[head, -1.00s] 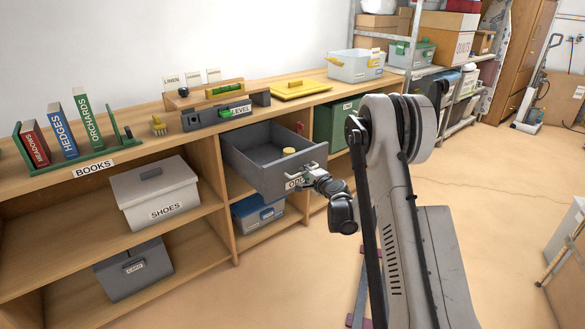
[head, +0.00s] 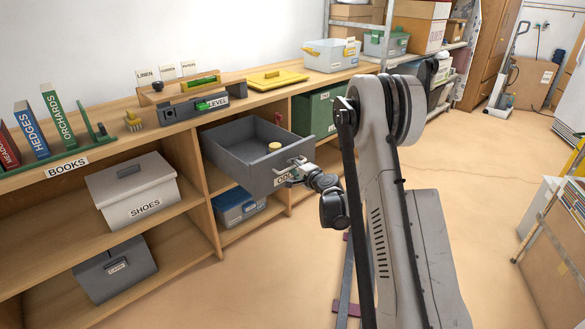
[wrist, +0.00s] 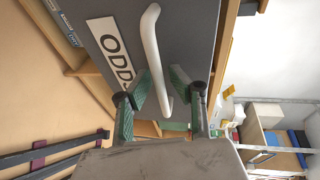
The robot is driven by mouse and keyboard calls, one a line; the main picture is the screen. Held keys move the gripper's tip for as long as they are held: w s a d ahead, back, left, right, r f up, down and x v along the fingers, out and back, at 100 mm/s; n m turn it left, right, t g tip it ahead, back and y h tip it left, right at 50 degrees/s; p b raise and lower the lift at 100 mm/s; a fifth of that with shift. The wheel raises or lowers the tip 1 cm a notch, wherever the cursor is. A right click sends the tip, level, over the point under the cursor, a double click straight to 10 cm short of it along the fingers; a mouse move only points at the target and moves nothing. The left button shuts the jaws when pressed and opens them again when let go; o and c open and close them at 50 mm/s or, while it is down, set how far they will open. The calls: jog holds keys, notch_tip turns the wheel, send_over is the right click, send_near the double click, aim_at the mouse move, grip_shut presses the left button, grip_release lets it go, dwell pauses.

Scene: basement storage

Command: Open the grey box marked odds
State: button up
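The grey box marked ODDS (head: 240,163) is an open-topped drawer jutting from a shelf compartment. A small round yellow thing (head: 274,146) lies inside it. Its front with the ODDS label (wrist: 113,48) fills the upper middle of the wrist view. A pale bar handle (wrist: 152,45) stands on that front. In the head view, my gripper (head: 298,172) is at the box front and partly covers the label.
A green box (head: 316,112) fills the compartment to the right. The floor at right is mostly clear.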

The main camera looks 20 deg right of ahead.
jog(key=shift+o, duration=0.5)
jog(key=v, duration=1.2)
jog(key=shift+a, duration=0.1)
